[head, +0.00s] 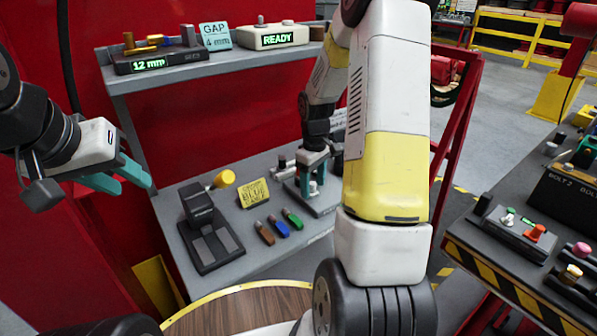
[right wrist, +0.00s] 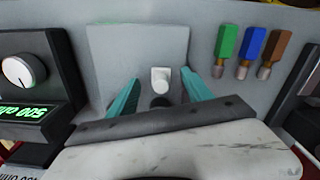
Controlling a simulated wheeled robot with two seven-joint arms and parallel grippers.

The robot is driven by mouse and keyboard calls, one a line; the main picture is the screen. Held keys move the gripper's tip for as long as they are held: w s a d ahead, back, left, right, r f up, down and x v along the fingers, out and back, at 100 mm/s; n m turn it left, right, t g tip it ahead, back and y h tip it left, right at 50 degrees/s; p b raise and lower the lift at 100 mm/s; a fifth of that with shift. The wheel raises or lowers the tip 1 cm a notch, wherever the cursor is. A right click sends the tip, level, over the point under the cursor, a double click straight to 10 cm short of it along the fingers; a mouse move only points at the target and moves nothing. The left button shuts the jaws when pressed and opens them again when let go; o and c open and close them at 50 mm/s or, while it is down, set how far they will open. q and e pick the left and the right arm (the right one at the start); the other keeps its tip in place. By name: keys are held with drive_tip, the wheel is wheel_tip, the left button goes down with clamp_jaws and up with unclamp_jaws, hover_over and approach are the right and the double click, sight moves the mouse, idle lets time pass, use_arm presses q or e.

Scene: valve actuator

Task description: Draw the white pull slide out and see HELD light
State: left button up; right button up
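A small white block (right wrist: 160,78), which looks like the white pull slide, stands out from a pale grey plate (right wrist: 125,50) in the right wrist view. My right gripper (right wrist: 160,97) is open, with one teal finger on each side of the block and gaps between. In the head view my right gripper (head: 314,178) points down over a dark-based fixture (head: 322,205) on the bench; my arm partly hides it. I see no light reading HELD.
Brown, blue and green handled bits (head: 281,228) lie left of the fixture, with a yellow sign (head: 254,193) and a black stand (head: 212,240). The shelf above holds a READY display (head: 278,40) and a 12 mm display (head: 149,64). A striped side table (head: 520,290) stands right.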

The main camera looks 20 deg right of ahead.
wheel_tip(320, 180, up, 7)
drive_tip(key=shift+r, duration=0.15)
drive_tip(key=s+a+r+m+t, duration=0.2)
drive_tip(key=s+a+r, duration=0.1)
drive_tip(key=s+r, duration=0.3)
drive_tip(key=s+a+r+m+t, duration=0.1)
drive_tip(key=s+a+r, duration=0.2)
drive_tip(key=r, duration=0.4)
drive_tip(key=s+a+r+m+t+y, duration=0.1)
drive_tip(key=s+a+r, duration=0.1)
drive_tip(key=s, duration=0.4)
drive_tip(key=s+a+r+m+t+y, duration=0.1)
drive_tip(key=s+a+r+m+t, duration=0.1)
drive_tip(key=s, duration=0.4)
drive_tip(key=shift+a+r, duration=0.25)
drive_tip(key=shift+a, duration=0.05)
